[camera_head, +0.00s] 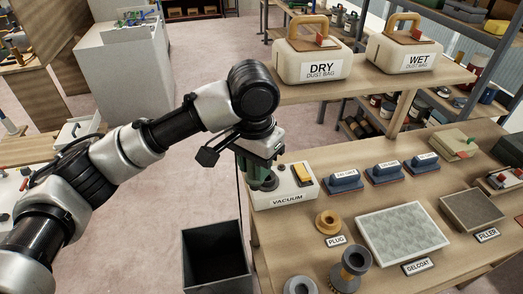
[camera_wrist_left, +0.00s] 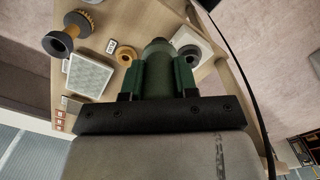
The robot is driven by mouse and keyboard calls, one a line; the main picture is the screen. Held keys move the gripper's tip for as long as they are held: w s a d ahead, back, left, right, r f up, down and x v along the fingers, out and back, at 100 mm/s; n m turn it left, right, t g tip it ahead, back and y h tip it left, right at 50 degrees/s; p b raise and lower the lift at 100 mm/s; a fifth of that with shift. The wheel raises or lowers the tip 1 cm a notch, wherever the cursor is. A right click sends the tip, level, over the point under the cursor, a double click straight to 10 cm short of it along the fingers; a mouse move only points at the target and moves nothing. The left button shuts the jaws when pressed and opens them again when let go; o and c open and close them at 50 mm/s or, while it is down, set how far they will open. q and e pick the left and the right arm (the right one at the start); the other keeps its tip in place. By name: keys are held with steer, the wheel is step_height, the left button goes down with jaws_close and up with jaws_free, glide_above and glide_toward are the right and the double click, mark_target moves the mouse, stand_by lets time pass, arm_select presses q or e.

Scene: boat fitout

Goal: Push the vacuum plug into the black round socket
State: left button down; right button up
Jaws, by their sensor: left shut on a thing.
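My left gripper (camera_head: 260,172) points down at the left end of the white box labelled VACUUM (camera_head: 300,192) in the head view. In the left wrist view its green fingers are shut on a grey-green cylinder, the vacuum plug (camera_wrist_left: 157,68), whose narrower rounded end points away from the wrist. In that view the white box (camera_wrist_left: 205,47) lies just right of the plug's tip, with a dark round socket (camera_wrist_left: 190,51) on it. The gripper hides this part of the box in the head view. I cannot tell whether plug and socket touch. My right gripper is not in view.
An orange ring stand (camera_head: 328,222) with a PLUG label is in front of the box. A grey pad (camera_head: 403,232) and blue sanding blocks (camera_head: 345,181) lie to the right. A dark open bin (camera_head: 216,258) stands below the bench's left edge. Dust-bag containers (camera_head: 318,62) sit on the shelf above.

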arm_select(q)
steer(key=f+m, duration=0.1)
steer(key=m, duration=0.1)
steer(key=a+f+m, duration=0.1)
steer(key=m, duration=0.1)
steer(key=s+f+m, duration=0.1)
steer(key=m, duration=0.1)
steer(key=shift+a+f, duration=0.35)
steer(key=shift+a, duration=0.05)
steer(key=m, duration=0.1)
steer(key=f+m, duration=0.1)
steer(key=a+f+m, duration=0.1)
steer(key=m, duration=0.1)
steer(key=shift+s+f, duration=0.1)
steer(key=shift+s, duration=0.3)
